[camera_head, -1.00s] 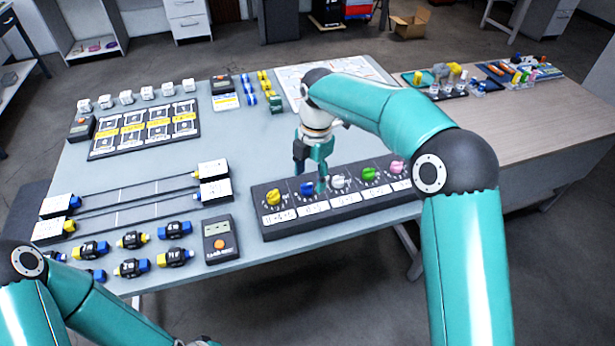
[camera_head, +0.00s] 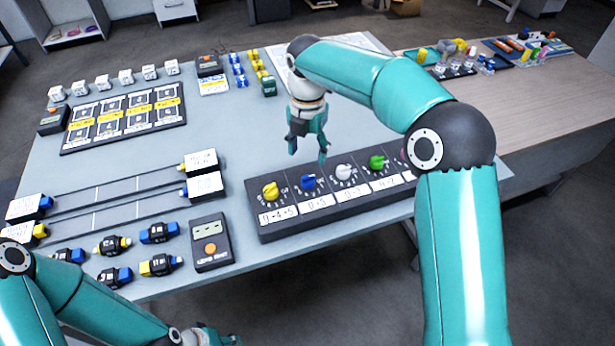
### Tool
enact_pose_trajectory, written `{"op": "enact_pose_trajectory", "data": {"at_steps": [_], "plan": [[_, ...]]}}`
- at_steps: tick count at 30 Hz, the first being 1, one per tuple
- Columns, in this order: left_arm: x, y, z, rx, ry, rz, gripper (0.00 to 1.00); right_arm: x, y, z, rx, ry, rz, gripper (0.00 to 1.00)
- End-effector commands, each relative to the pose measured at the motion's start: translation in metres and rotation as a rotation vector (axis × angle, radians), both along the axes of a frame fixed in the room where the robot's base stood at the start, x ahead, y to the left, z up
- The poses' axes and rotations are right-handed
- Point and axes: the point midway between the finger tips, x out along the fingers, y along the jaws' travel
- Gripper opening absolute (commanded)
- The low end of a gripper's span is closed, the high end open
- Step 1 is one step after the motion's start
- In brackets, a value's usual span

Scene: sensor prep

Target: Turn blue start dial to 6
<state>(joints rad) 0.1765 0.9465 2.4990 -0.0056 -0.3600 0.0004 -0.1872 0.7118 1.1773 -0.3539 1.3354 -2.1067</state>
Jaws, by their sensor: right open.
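The blue start dial (camera_head: 308,182) is the second knob from the left on a long dark dial panel (camera_head: 262,228) near the table's front edge. A white label below it seems to read "0-5"; its pointer position is too small to read. My right gripper (camera_head: 308,160) is open and empty, fingers pointing down, above and just behind the blue dial, apart from it. My left arm comes in at the lower left, and its gripper fingers cannot be made out there.
A yellow knob (camera_head: 270,191) is left of the blue dial; white (camera_head: 343,172) and green (camera_head: 376,162) knobs are right. Bare table (camera_head: 240,140) lies behind the panel.

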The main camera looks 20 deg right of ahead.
Motion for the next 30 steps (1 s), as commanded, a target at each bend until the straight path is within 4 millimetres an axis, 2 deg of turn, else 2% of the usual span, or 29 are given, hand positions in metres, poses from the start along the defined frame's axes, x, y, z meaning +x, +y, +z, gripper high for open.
{"op": "enact_pose_trajectory", "data": {"at_steps": [1, 6, 12, 18, 26, 27, 30], "plan": [[0.0, 0.0, -0.002, 0.0, 0.0, 0.0, 0.4, -0.001, -0.001, -0.013, -0.001, 0.005, -0.002, 0.61], [0.0, 0.0, -0.002, 0.0, 0.0, 0.0, 0.4, -0.001, -0.001, -0.048, -0.001, 0.004, -0.002, 0.61], [0.0, 0.0, -0.002, 0.0, 0.0, 0.0, 0.4, -0.001, -0.001, -0.078, -0.001, 0.002, -0.004, 0.61], [0.0, 0.0, -0.002, 0.0, 0.0, 0.0, 0.4, -0.001, -0.002, -0.091, 0.001, 0.001, -0.004, 0.61], [0.0, 0.0, -0.002, 0.0, 0.0, 0.0, 0.4, -0.001, -0.002, -0.092, 0.0, 0.0, -0.004, 0.61], [0.0, 0.0, -0.002, 0.0, 0.0, 0.0, 0.4, -0.001, -0.002, -0.092, 0.0, 0.0, -0.004, 0.6], [0.0, 0.0, -0.002, 0.0, 0.0, 0.0, 0.4, -0.001, -0.002, -0.092, 0.0, 0.0, -0.004, 0.43]]}}
